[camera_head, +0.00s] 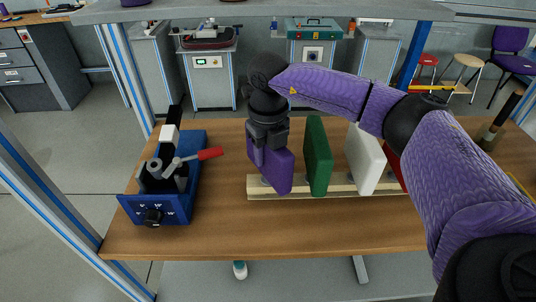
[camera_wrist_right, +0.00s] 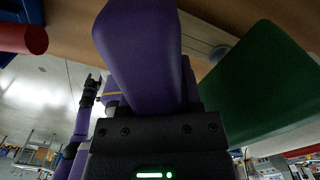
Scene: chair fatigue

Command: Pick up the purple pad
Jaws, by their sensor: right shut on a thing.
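The purple pad (camera_head: 272,172) stands at the left end of a row of pads on a pale wooden rack (camera_head: 332,190) on the table. My right gripper (camera_head: 268,138) comes from above and is shut on the upper part of the purple pad. In the right wrist view the purple pad (camera_wrist_right: 148,55) rises from the gripper's dark body; the fingertips are largely hidden there. The head view does not clearly show whether the pad's lower edge still touches the rack. My left gripper does not show in the head view.
A green pad (camera_head: 318,155) stands close right of the purple one, then a white pad (camera_head: 365,160) and a red pad (camera_head: 394,165) partly behind my arm. A blue fixture (camera_head: 185,205) with a red-handled lever (camera_head: 210,153) stands left. Bare tabletop lies in front.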

